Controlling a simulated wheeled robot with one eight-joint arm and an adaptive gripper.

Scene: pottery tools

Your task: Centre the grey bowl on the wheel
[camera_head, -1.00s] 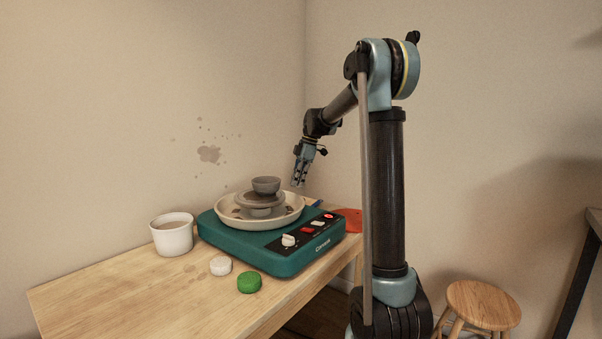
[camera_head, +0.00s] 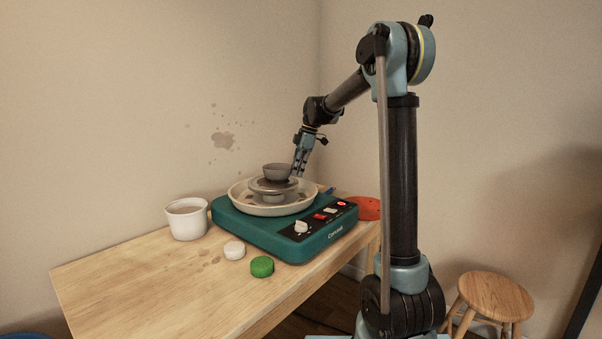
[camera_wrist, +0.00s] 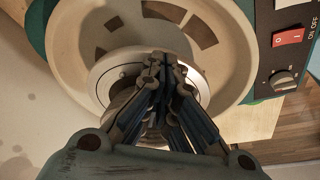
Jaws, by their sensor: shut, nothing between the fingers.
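The small grey bowl (camera_head: 277,172) stands upright on the round grey wheel head (camera_head: 256,185), looking slightly right of its middle in the head view. The wheel head sits inside a cream splash pan (camera_head: 305,204) on the teal wheel base (camera_head: 262,229). My gripper (camera_head: 298,172) is shut and empty, pointing down close to the bowl's right side; I cannot tell whether it touches. In the wrist view my shut fingers (camera_wrist: 164,68) lie in front of the wheel head (camera_wrist: 103,77) and hide most of the bowl.
A white bucket (camera_head: 187,222) stands left of the wheel. A white round piece (camera_head: 234,250) and a green one (camera_head: 262,267) lie on the table (camera_head: 130,285) in front. An orange-red disc (camera_head: 366,208) lies at right. The table's front left is clear.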

